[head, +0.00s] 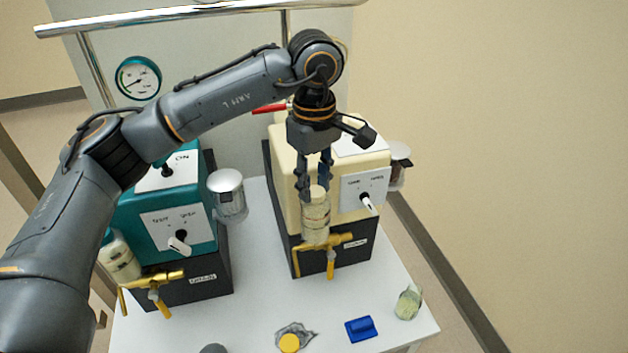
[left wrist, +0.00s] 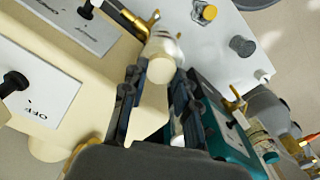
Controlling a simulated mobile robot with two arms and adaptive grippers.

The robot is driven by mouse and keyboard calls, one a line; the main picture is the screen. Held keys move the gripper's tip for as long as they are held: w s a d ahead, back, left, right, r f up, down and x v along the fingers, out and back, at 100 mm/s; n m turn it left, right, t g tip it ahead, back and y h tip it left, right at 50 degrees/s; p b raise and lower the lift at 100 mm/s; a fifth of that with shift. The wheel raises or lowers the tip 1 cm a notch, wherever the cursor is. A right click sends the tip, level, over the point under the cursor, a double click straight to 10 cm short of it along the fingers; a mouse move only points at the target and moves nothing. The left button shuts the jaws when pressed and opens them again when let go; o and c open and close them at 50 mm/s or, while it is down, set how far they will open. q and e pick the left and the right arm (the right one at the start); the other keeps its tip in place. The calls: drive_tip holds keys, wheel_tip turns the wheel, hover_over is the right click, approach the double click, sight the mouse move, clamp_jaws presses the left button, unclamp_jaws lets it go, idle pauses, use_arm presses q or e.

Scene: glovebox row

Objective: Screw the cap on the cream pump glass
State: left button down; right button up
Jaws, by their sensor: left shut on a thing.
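The cream pump (head: 287,190) stands on the right of the table, on a black base. Its glass (head: 316,228), a banded clear cylinder, is upright at the pump's front above a brass valve (head: 325,243). My left gripper (head: 316,188) points down over the glass and is shut on the cream cap (head: 318,194). In the left wrist view the round cap (left wrist: 160,70) is between the fingertips, in line with the glass (left wrist: 164,44). The cap appears to be at the top of the glass; I cannot tell whether its thread is engaged. My right gripper is not in view.
A teal pump (head: 165,215) with a metal-capped canister (head: 228,190) and a side glass (head: 118,258) stands left. At the table's front are a yellow-topped item (head: 289,343), a blue block (head: 361,329) and a small tilted glass (head: 408,303). A metal rail (head: 180,13) runs above.

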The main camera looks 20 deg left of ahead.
use_arm(q)
drive_tip(key=shift+m, duration=1.2)
drive_tip(key=shift+d+f+m+b, duration=0.1)
drive_tip(key=shift+m+b, duration=0.2)
drive_tip(key=shift+m, duration=0.6)
drive_tip(key=m, duration=0.4)
drive_tip(key=c, duration=0.9)
unclamp_jaws()
drive_tip(key=shift+c, duration=0.2)
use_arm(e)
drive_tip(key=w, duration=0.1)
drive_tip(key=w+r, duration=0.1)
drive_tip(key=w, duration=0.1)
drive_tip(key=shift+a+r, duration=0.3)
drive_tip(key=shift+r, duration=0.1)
